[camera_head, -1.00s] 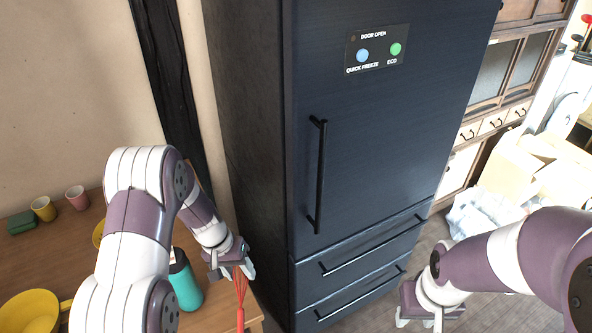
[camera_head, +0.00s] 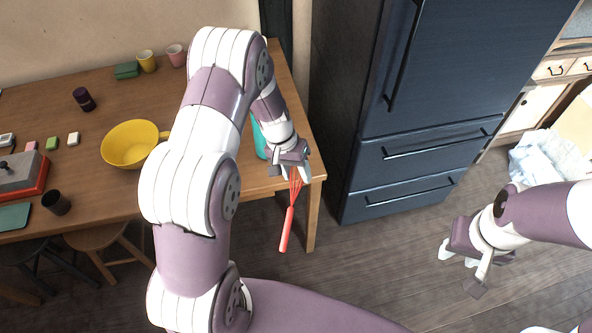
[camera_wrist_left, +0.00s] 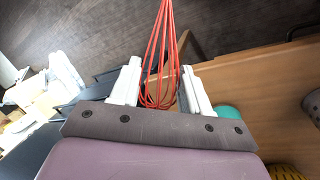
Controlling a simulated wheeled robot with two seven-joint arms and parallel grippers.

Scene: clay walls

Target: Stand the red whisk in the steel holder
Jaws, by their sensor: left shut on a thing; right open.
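The red whisk (camera_head: 287,228) hangs from my left gripper (camera_head: 298,172), handle pointing down, just off the table's right end. In the left wrist view, the whisk's red wire loops (camera_wrist_left: 160,50) lie between the two white fingers of the left gripper (camera_wrist_left: 160,90), which is shut on them. My right gripper (camera_head: 463,262) is open and empty above the floor at the right. I cannot make out a steel holder for certain; a dark cup (camera_head: 56,202) stands near the table's front left.
The wooden table (camera_head: 95,185) also holds a yellow bowl (camera_head: 130,150), a teal bottle (camera_head: 258,138) partly hidden by my left arm, a yellow cup (camera_head: 147,61) and a pink cup (camera_head: 176,55). The dark fridge (camera_head: 420,130) stands right of the table. Stools (camera_head: 95,238) sit in front.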

